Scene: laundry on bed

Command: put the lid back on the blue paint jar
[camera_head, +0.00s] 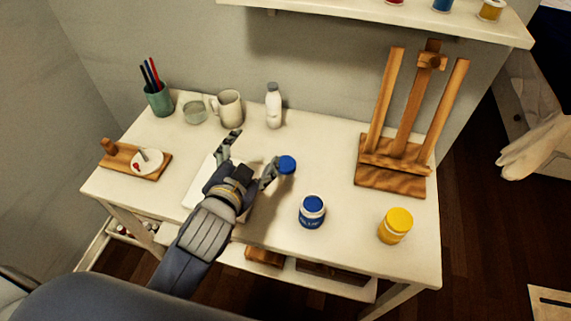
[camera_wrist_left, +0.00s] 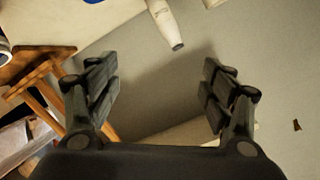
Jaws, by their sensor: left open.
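The blue paint jar (camera_head: 312,213) stands upright on the white table, right of my left gripper. Its blue top is ringed by a pale rim. A round blue lid (camera_head: 287,164) lies on the table behind the jar, just right of my left gripper's right finger. Whether finger and lid touch is unclear. My left gripper (camera_head: 252,155) is open and empty above the table. Its spread fingers (camera_wrist_left: 160,95) also show in the left wrist view, with nothing between them. A sliver of blue shows at that view's top edge. My right gripper is not in view.
A yellow jar (camera_head: 396,226) stands front right, before a wooden easel (camera_head: 390,179). A white bottle (camera_head: 273,106), mug (camera_head: 229,109), glass (camera_head: 194,112) and brush cup (camera_head: 159,100) line the back. A wooden board (camera_head: 121,162) lies left. A shelf (camera_head: 400,14) overhangs the back.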

